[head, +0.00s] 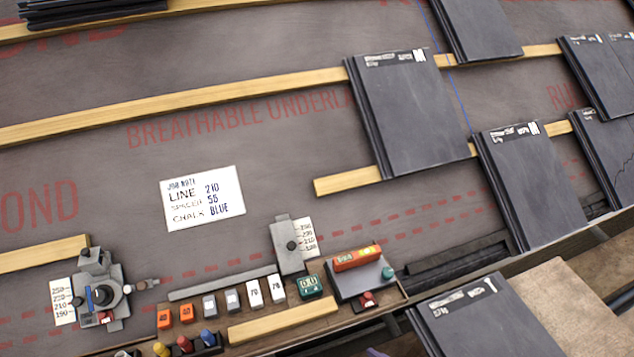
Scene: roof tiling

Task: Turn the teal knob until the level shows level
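The teal knob (388,273) is a small round knob at the right end of a dark grey plate (352,284) near the bottom middle of the head view. An orange-red level (357,257) lies along the back of that plate. The level has light vial marks, but they are too small to read, so I cannot tell whether it shows level. A red part (367,299) sits at the plate's front. Neither of my grippers is in view, and nothing touches the knob.
Left of the plate are a teal block (310,287), several small orange, grey and white blocks, and a wooden strip (283,320). A grey slide with a scale (290,246) stands behind. A grey device (100,292) is at left. Dark tiles (412,120) and a job note (203,197) lie beyond.

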